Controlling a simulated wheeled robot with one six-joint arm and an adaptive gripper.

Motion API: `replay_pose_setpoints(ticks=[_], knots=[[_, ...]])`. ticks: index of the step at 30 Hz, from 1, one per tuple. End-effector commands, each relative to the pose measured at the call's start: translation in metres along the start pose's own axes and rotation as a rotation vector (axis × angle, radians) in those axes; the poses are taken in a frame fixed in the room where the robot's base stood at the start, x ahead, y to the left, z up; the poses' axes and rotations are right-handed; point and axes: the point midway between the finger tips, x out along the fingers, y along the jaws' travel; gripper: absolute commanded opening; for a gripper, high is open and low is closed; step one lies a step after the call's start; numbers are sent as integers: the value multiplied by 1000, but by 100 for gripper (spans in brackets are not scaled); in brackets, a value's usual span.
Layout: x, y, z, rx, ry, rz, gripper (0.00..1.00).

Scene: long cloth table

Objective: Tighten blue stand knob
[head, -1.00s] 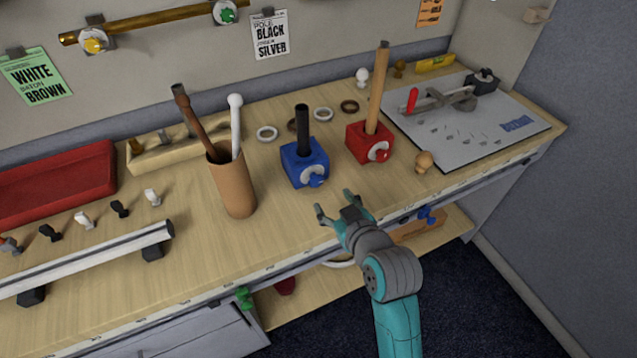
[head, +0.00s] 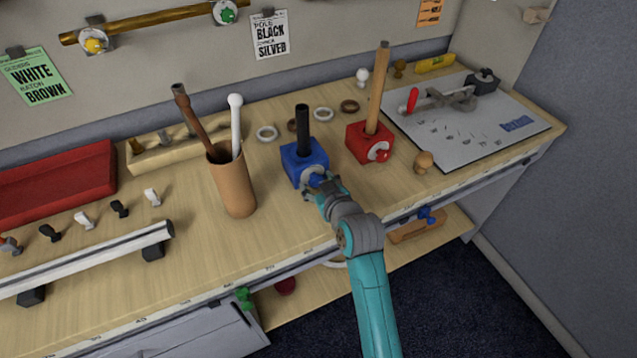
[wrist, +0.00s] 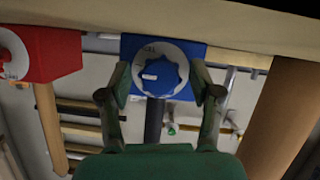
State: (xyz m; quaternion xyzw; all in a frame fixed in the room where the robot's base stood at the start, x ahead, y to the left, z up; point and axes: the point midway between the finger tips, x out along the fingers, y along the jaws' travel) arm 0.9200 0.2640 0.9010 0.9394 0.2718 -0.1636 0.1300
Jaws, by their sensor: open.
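The blue stand (head: 301,160) is a blue block on the table with a black pole (head: 303,130) upright in it. Its blue knob (wrist: 160,75) sits on a pale round dial on the front face and carries a white mark; in the head view my gripper mostly hides it. My gripper (head: 318,183) is right in front of the knob. In the wrist view its two fingers (wrist: 160,94) are open, one on each side of the knob, with gaps between them and the knob.
The red stand (head: 368,142) with a wooden pole stands to the right, and it also shows in the wrist view (wrist: 50,55). A brown cup (head: 235,185) with rods stands to the left. A small wooden knob (head: 424,161) lies farther right. The table's front edge is below my arm.

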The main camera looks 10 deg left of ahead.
Motion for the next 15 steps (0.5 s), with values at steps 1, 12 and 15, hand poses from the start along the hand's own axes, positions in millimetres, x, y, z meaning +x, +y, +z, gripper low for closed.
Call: replay_pose_setpoints(ticks=[1,12,15], knots=[[0,0,0,0,0,0,64],[0,0,0,0,0,0,4],[0,0,0,10,0,-3,3]])
